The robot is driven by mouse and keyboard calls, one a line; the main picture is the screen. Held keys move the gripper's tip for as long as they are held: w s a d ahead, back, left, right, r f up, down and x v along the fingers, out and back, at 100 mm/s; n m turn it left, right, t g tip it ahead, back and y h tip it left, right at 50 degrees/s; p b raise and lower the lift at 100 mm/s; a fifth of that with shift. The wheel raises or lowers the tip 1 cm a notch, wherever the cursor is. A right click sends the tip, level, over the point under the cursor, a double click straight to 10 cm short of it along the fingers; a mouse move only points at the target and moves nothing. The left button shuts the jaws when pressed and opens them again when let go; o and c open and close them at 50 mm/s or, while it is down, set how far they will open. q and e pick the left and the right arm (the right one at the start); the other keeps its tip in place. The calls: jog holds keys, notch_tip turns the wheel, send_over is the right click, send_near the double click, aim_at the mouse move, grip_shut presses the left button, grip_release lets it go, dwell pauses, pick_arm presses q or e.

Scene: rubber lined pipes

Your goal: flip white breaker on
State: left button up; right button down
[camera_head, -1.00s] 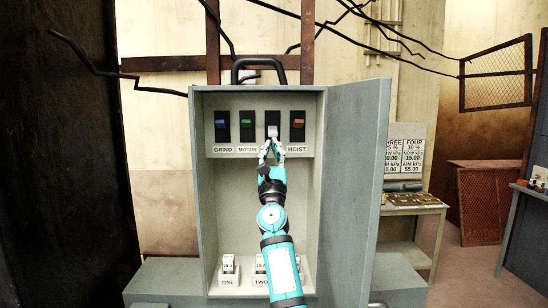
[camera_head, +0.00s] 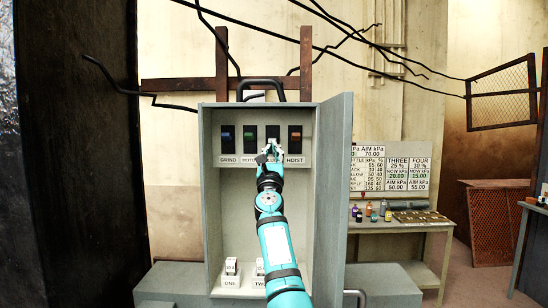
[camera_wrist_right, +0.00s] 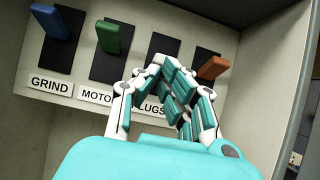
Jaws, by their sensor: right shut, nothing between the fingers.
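The white breaker (camera_head: 272,132) is third in a row of breakers inside the open grey cabinet (camera_head: 207,200). My right gripper (camera_head: 271,150) is shut and empty, with its fingertips right at the white breaker, just above its label. I cannot tell whether they touch. In the right wrist view, my shut right gripper (camera_wrist_right: 168,72) covers the white lever and part of the label ending in "LUGS"; only its black plate (camera_wrist_right: 163,45) shows. Which way the white lever is tipped is unclear. My left gripper is not in view.
The blue breaker (camera_head: 227,136) and green breaker (camera_head: 249,136) are left of the white one; the orange breaker (camera_head: 295,136) is close on its right. Numbered switches (camera_head: 231,268) stand at the cabinet bottom. The open door (camera_head: 335,200) bounds the right side.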

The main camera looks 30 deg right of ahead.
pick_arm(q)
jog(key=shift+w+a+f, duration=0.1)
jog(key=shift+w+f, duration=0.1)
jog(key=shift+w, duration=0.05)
pick_arm(e)
jog(key=shift+s+a+r, duration=0.1)
jog(key=shift+s+r, duration=0.05)
jog(key=shift+r, duration=0.3)
jog(key=shift+s+a+r, duration=0.1)
jog(key=shift+s+r, duration=0.05)
jog(key=shift+r, duration=0.3)
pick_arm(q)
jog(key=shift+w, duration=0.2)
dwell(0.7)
pick_arm(e)
jog(key=shift+f, duration=0.1)
